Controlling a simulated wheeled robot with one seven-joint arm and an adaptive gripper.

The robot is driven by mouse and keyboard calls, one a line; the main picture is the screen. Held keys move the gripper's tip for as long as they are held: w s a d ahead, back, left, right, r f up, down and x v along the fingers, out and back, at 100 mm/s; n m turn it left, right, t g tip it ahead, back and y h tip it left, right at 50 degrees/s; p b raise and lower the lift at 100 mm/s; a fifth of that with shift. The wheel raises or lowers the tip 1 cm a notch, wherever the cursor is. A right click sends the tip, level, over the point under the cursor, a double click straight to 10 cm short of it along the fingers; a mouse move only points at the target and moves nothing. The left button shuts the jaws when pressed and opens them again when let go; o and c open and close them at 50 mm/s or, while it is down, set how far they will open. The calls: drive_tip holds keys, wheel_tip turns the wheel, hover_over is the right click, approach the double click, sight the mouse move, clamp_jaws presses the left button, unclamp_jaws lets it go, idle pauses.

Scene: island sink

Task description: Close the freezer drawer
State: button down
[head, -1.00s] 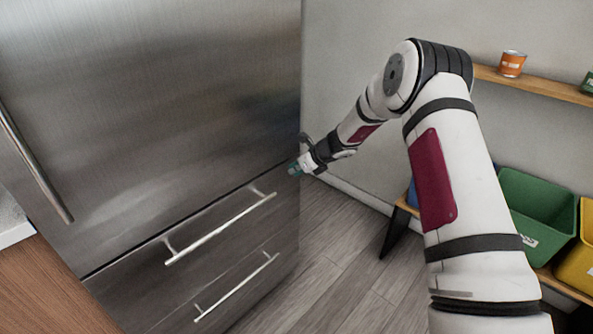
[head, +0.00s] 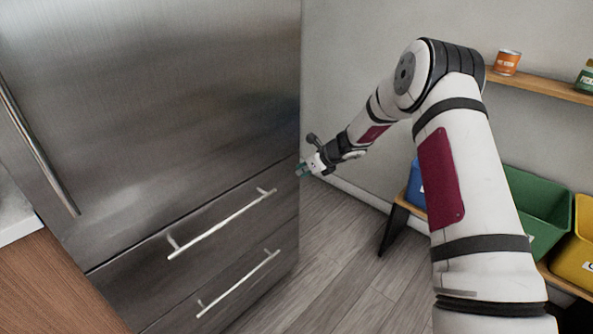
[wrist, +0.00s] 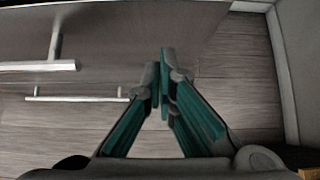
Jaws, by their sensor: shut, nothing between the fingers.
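The steel fridge (head: 150,100) fills the left of the head view. Two drawers with bar handles lie below its door: an upper drawer (head: 250,225) and a lower drawer (head: 255,290). Both fronts look about flush with the fridge there; I cannot tell whether either stands slightly out. My gripper (head: 302,169) is beside the fridge's right edge, above the upper drawer's handle (head: 222,225). In the wrist view my gripper (wrist: 164,75) is shut and empty, its teal fingers together. The upper handle (wrist: 40,66) and lower handle (wrist: 75,99) show at left, apart from the fingers.
A wooden shelf (head: 545,87) with cans is on the wall at right. Green (head: 535,205) and yellow (head: 578,250) bins stand on a low rack below it. Wood floor (head: 335,250) is free in front of the drawers. A wooden cabinet (head: 50,285) is at lower left.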

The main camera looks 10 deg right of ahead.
drive_tip(key=p+v, duration=0.2)
drive_tip(key=v, duration=0.8)
drive_tip(key=s+a+r+n+g, duration=0.2)
drive_tip(key=s+a+r+n, duration=0.3)
drive_tip(key=s+r+n, duration=0.45)
drive_tip(key=s+a+r+n+g, duration=0.2)
drive_tip(key=s+a+r+n, duration=0.45)
drive_tip(key=s+r, duration=0.5)
drive_tip(key=s+d+n+g+h, duration=0.15)
drive_tip(key=s+n, duration=0.25)
drive_tip(key=s, duration=0.7)
drive_tip(key=s+d+f+n+h, duration=0.1)
drive_tip(key=s+d+n+h, duration=0.3)
drive_tip(key=s, duration=0.7)
drive_tip(key=s+d+n+g+y, duration=0.15)
drive_tip(key=s+n, duration=0.35)
drive_tip(key=s, duration=0.6)
wheel_tip(320, 180, up, 17)
drive_tip(key=t+h+p, duration=0.1)
drive_tip(key=t+p, duration=0.2)
drive_tip(key=p, duration=1.2)
drive_tip(key=shift+w+r+t+p, duration=0.15)
drive_tip(key=shift+r+t+p, duration=0.15)
drive_tip(key=shift+t, duration=0.1)
drive_tip(key=shift+d, duration=0.1)
